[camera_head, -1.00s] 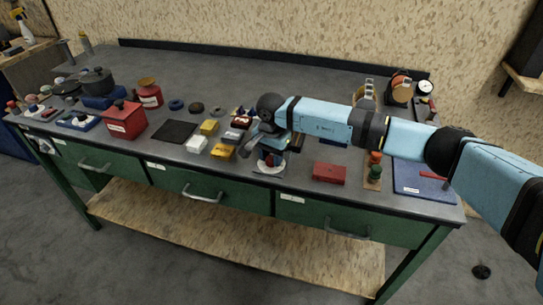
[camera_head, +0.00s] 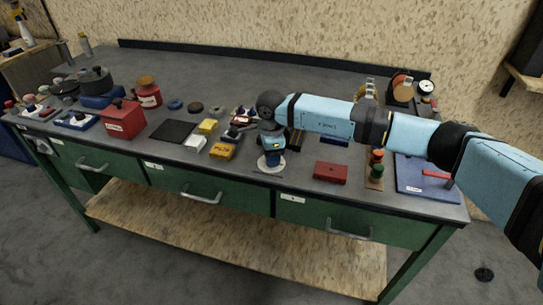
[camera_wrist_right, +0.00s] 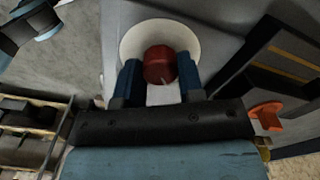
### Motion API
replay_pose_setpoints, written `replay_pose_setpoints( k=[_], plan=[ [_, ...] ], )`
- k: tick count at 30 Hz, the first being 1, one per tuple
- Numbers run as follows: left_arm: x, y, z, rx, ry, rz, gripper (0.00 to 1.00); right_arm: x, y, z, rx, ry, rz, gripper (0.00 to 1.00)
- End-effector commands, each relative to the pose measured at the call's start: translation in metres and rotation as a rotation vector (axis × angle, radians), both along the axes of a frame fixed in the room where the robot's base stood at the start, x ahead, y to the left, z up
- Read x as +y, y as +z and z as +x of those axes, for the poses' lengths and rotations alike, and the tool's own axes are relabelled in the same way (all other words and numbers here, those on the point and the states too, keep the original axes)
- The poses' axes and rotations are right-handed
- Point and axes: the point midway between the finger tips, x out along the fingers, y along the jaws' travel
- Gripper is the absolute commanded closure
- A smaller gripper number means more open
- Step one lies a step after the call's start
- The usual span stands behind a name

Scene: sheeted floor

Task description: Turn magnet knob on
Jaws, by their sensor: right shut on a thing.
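The magnet knob (camera_wrist_right: 160,62) is a small red knob on a round white base (camera_wrist_right: 137,34), near the middle of the right wrist view. In the head view the white base (camera_head: 262,165) shows near the bench's front edge, and my gripper covers most of the knob. My right gripper (camera_head: 272,157) points down over it. In the right wrist view my right gripper (camera_wrist_right: 159,74) has one blue finger on each side of the knob and is shut on it. A pale pointer mark shows on the knob's near side. My left gripper is not in view.
A red box (camera_head: 330,172) lies to the right of the knob, with a red and green button stand (camera_head: 375,170) beyond it. A yellow box (camera_head: 222,151) and a white block (camera_head: 195,142) lie to the left. The rear of the bench is mostly clear.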

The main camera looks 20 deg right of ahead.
Motion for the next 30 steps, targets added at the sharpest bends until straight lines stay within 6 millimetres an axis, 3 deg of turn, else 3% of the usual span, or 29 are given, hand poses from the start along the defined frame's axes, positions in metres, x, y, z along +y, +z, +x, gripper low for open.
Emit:
replay_pose_setpoints(
  k=[18,30],
  plan=[
    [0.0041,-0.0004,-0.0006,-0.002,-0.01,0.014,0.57,0.0003,0.0009,0.0002,-0.001,-0.538,0.001,0.88],
    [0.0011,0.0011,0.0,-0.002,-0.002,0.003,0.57,0.0002,0.0008,0.0003,-0.001,-0.703,0.001,0.88]
  ],
)
